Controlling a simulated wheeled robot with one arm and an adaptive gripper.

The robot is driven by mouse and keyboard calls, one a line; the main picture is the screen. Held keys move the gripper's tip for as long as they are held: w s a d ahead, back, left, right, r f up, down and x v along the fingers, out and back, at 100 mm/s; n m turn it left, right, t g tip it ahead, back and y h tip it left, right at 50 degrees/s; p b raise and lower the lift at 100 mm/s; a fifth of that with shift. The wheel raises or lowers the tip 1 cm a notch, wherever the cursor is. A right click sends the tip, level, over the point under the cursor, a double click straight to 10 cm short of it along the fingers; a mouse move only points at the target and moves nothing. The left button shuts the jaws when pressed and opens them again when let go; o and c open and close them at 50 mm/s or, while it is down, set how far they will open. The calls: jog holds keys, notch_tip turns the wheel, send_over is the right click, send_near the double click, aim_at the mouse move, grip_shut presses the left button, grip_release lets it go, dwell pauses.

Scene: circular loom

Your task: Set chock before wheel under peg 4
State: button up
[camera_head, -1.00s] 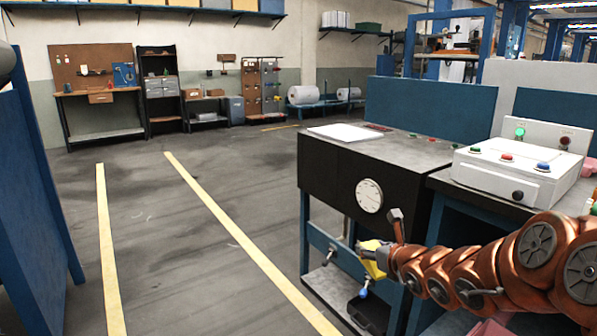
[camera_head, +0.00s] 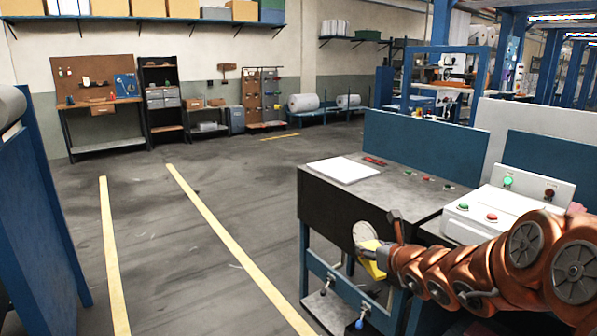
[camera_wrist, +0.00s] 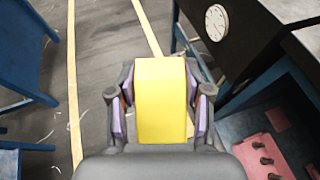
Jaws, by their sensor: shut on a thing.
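My gripper (camera_head: 380,256) is shut on a yellow block (camera_head: 374,269), which I take to be the chock. In the wrist view the yellow block (camera_wrist: 161,98) sits between both finger pads of my gripper (camera_wrist: 160,110), held in the air above the floor. In the head view it is in front of the black machine table. The wheel and peg 4 cannot be made out. A far rack (camera_head: 265,97) carries small coloured items, too small to tell apart.
A black table with a white dial (camera_head: 363,236) and levers (camera_head: 362,317) stands close by my gripper. A white button box (camera_head: 490,213) is behind my arm. A blue panel (camera_head: 40,210) stands at left. The floor between the yellow lines (camera_head: 235,237) is clear.

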aim_at(371, 246)
notch_tip(371, 246, up, 8)
jog(key=p, duration=0.6)
jog(key=shift+a+f, duration=0.1)
jog(key=shift+a, duration=0.05)
